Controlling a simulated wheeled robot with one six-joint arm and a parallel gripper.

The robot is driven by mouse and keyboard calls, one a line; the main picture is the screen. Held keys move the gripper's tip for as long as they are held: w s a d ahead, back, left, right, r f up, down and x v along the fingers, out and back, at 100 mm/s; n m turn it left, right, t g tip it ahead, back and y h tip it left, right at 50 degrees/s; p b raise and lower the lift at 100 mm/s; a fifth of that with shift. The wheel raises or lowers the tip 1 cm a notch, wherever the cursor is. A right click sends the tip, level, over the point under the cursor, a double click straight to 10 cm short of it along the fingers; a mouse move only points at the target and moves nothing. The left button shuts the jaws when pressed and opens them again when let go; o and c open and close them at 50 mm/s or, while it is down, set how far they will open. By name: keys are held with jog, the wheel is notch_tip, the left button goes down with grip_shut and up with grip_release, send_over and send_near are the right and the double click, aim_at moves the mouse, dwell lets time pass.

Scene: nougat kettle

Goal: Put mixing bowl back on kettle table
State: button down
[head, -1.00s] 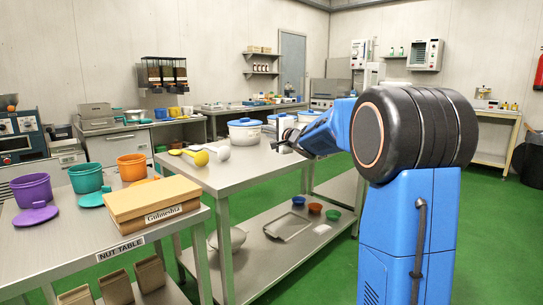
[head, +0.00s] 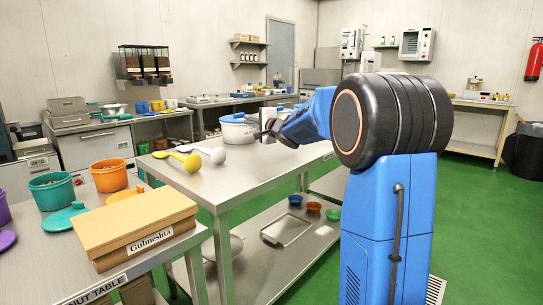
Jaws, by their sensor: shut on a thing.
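My gripper (head: 262,131) is raised at the end of my arm, above the far side of the front steel table (head: 255,175). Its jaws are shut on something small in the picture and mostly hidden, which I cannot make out. A white pot with a blue lid (head: 237,133) shows just left of the gripper; I cannot tell whether they touch. A pale bowl (head: 222,246) sits on the table's lower shelf, partly hidden by a leg. A metal bowl (head: 114,109) stands on the back counter. I cannot tell which one is the mixing bowl.
A yellow ladle (head: 190,161) and a white ladle (head: 216,155) lie on the front table, whose near right top is clear. The nut table (head: 75,262) at left carries a Gulmeshta box (head: 135,230) and coloured tubs. Green floor is open at right.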

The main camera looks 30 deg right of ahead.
jog(key=shift+w+f, duration=0.1)
jog(key=shift+f, duration=4.95)
jog(key=c, duration=1.9)
grip_release()
jog(key=s, duration=0.4)
jog(key=s+d, duration=0.1)
jog(key=s, duration=0.6)
jog(key=shift+s+d, duration=0.4)
